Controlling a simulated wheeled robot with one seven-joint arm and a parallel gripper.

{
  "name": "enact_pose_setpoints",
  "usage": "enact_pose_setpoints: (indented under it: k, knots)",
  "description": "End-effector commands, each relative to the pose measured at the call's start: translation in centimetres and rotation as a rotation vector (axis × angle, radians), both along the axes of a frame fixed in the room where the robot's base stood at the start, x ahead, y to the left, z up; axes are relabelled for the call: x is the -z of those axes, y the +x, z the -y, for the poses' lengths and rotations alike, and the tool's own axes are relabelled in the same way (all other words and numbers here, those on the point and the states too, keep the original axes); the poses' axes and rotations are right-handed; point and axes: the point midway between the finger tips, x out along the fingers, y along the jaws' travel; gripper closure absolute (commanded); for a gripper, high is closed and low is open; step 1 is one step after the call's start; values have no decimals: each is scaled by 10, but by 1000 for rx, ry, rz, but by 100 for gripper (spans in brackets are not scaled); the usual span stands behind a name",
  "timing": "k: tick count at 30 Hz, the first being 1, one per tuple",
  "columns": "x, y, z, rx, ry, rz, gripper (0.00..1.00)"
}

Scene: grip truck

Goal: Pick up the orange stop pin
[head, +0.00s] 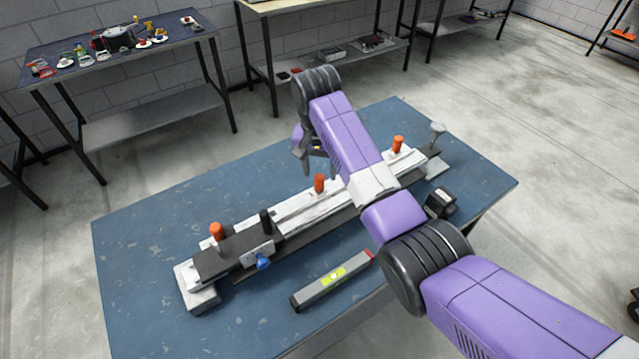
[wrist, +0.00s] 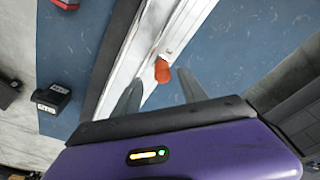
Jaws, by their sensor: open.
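Several orange pins stand upright along the white rail (head: 290,207) on the blue table: a left one (head: 217,231), a middle one (head: 319,183) and a right one (head: 398,144). In the wrist view an orange pin (wrist: 162,72), which looks like the middle one, stands beyond my fingertips, in line with the gap between them. My gripper (wrist: 158,92) is open and empty. In the head view my gripper (head: 318,164) hangs over the rail's far side, close to the middle pin; my arm partly hides it.
A level (head: 333,279) with a yellow vial lies in front of the rail. A black block (head: 440,203) sits near the right front edge and shows in the wrist view (wrist: 50,97). A blue knob (head: 263,263) sticks out at the rail's front. The table behind the rail is clear.

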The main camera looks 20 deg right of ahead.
Motion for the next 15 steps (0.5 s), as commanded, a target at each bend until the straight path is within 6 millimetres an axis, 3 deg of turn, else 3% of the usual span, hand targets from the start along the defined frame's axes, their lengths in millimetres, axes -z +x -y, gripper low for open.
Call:
enact_pose_setpoints:
  k: [9,15]
  knots:
    - [41,8,2,0,-1,-2,50]
    - [47,9,2,-1,-1,2,50]
